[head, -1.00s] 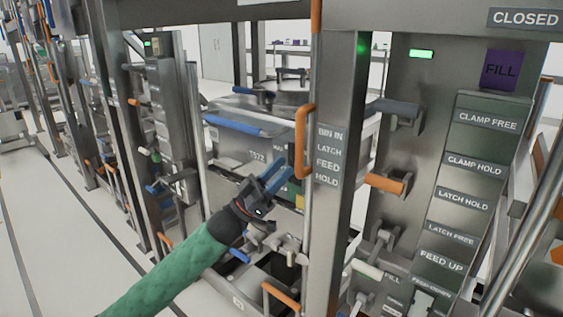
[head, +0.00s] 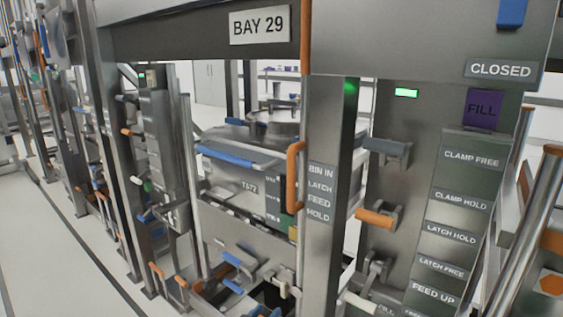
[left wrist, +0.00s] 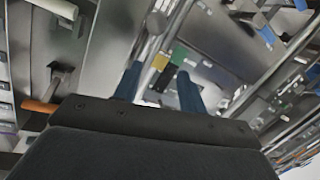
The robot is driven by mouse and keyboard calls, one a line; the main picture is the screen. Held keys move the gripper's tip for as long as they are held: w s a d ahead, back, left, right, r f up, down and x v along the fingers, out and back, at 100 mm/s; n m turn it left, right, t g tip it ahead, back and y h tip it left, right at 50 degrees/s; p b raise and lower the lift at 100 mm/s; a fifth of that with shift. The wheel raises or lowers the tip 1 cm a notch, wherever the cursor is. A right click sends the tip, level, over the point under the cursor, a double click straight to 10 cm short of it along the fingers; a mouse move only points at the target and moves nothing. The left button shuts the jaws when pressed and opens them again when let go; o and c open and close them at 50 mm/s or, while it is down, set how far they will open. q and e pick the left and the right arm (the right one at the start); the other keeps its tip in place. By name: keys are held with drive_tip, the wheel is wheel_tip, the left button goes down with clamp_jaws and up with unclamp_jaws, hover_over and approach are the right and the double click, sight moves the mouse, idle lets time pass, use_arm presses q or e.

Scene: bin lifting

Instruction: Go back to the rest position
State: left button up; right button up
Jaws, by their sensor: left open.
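My left gripper (left wrist: 158,86) shows in the left wrist view, with two blue fingers apart and nothing between them. The green-sleeved arm is out of the head view. My right gripper is in neither view.
The bay frame with its BAY 29 sign (head: 259,26) stands ahead. A bin (head: 232,179) with a blue bar sits inside. The post carries a vertical orange handle (head: 294,176). Orange (head: 377,217) and grey (head: 386,150) levers stick out at right. Open floor (head: 40,250) lies left.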

use_arm(q)
drive_tip(key=s+a+f+g+y, duration=0.2)
drive_tip(key=s+a+f+g, duration=0.1)
drive_tip(key=s, duration=0.8)
drive_tip(key=s+a+f+g+y+p, duration=0.1)
drive_tip(key=s+a+f+g+y, duration=0.1)
drive_tip(key=s+f+g, duration=0.3)
drive_tip(key=s+a+f+g+y+p, duration=0.1)
drive_tip(key=s+a+f+g, duration=0.3)
drive_tip(key=s+f, duration=0.5)
drive_tip(key=s, duration=0.8)
drive_tip(key=shift+a+f+y, duration=0.25)
drive_tip(key=shift+y, duration=0.15)
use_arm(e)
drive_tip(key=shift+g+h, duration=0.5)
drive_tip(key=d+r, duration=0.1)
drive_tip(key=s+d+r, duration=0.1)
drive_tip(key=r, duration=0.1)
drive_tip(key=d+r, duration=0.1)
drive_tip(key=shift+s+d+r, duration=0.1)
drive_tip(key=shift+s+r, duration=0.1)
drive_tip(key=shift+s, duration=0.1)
